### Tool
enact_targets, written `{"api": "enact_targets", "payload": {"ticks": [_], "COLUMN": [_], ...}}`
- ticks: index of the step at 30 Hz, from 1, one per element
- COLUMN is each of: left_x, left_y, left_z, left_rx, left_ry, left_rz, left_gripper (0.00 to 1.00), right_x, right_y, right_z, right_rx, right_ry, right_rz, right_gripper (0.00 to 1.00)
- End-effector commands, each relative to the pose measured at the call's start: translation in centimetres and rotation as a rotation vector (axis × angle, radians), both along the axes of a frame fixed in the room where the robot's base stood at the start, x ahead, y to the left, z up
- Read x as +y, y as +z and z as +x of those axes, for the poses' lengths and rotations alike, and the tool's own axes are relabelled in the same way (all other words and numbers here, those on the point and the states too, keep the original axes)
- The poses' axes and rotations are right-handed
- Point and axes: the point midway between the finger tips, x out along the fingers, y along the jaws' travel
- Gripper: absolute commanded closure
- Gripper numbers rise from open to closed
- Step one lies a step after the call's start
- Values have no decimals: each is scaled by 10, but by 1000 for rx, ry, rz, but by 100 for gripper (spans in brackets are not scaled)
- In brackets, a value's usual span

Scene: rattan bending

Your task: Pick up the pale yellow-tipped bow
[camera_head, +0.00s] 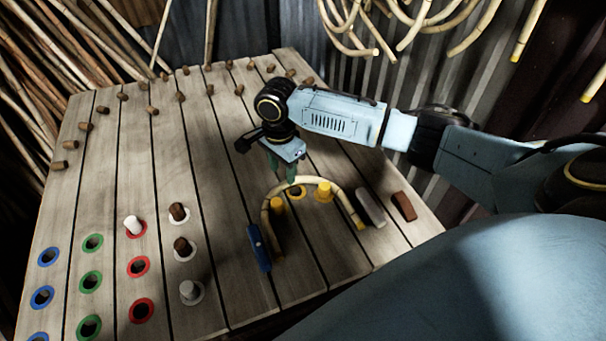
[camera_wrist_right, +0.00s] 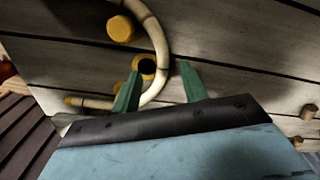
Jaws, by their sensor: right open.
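The pale bow (camera_head: 339,194) is a curved rattan piece with a yellow tip, lying as an arch on the wooden table. In the wrist view the bow (camera_wrist_right: 158,42) curves down between the green fingers. My right gripper (camera_head: 291,176) is above the top of the arch, fingers pointing down. It also shows in the right wrist view (camera_wrist_right: 159,88), with its fingers apart on either side of the bow; I cannot tell whether they touch it. My left gripper is not in view.
A yellow peg (camera_head: 323,191) stands inside the arch, near a yellow-ringed hole (camera_head: 296,192). A blue tool (camera_head: 259,247) lies left of the arch; a grey block (camera_head: 370,207) and a brown block (camera_head: 403,206) lie right. Coloured holes and pegs fill the left front.

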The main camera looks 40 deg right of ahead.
Motion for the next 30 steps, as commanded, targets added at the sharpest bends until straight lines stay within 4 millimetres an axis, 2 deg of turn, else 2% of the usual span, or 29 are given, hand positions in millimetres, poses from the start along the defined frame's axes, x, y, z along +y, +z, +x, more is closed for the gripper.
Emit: {"api": "enact_targets", "payload": {"ticks": [4,9,12,19,27,30], "left_x": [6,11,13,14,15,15], "left_y": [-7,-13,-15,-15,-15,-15], "left_z": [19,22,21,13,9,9], "left_rx": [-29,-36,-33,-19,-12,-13], "left_ry": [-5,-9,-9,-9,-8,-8], "left_rz": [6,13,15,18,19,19], "left_gripper": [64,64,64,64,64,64], "right_x": [1,3,3,3,3,2], "right_y": [-20,-44,-50,-51,-51,-50], "right_z": [2,3,3,3,3,3], "right_rx": [1,2,0,0,0,0], "right_ry": [0,2,2,2,2,2], "right_rz": [-1,0,0,0,0,0], "right_gripper": [56,56,56,56,90,100]}}
